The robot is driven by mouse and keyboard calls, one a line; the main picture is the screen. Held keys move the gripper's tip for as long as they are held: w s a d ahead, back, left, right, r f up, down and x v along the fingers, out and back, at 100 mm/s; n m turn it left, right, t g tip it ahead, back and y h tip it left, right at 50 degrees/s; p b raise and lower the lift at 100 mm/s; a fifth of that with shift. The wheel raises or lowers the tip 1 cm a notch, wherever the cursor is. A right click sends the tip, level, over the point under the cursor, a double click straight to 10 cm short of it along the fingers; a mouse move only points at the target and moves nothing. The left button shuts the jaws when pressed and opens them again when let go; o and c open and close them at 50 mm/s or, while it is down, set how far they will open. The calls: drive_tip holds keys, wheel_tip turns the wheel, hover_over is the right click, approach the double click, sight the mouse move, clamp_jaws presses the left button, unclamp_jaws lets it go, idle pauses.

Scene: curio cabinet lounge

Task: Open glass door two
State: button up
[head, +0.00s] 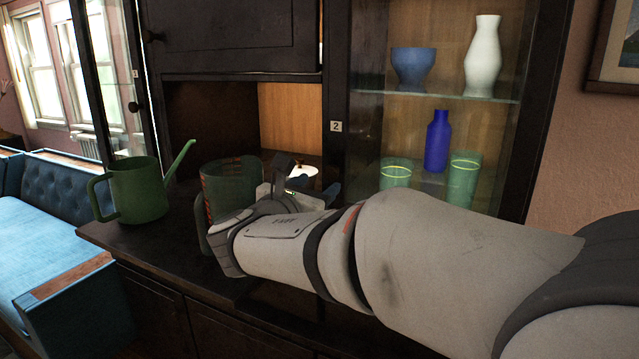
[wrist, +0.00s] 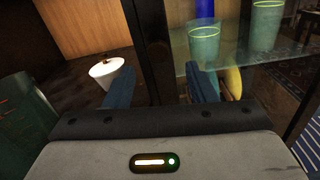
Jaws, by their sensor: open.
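Glass door two (head: 336,170) is the dark-framed pane at the right of the cabinet, with a small "2" label (head: 336,126) on its left upright. It looks shut. Its handle does not show and may be hidden by my arm. My gripper (head: 308,182) is at the lower left of this door, empty. In the wrist view its two blue fingers (wrist: 161,86) are spread, one on either side of the dark upright (wrist: 149,45) in the picture. I cannot tell whether they touch it.
A green watering can (head: 138,188) and a dark green vessel (head: 222,178) stand on the counter left of my gripper. A white cup (wrist: 107,72) stands in the open niche. Behind the glass are a blue bottle (head: 437,142), green glasses (head: 465,180) and vases (head: 482,58). Another glass door (head: 106,70) hangs left.

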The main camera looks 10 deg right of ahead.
sight(330, 174)
drive_tip(key=x, duration=0.7)
drive_tip(key=shift+w+d, duration=0.1)
drive_tip(key=shift+w, duration=0.25)
drive_tip(key=shift+c, duration=0.2)
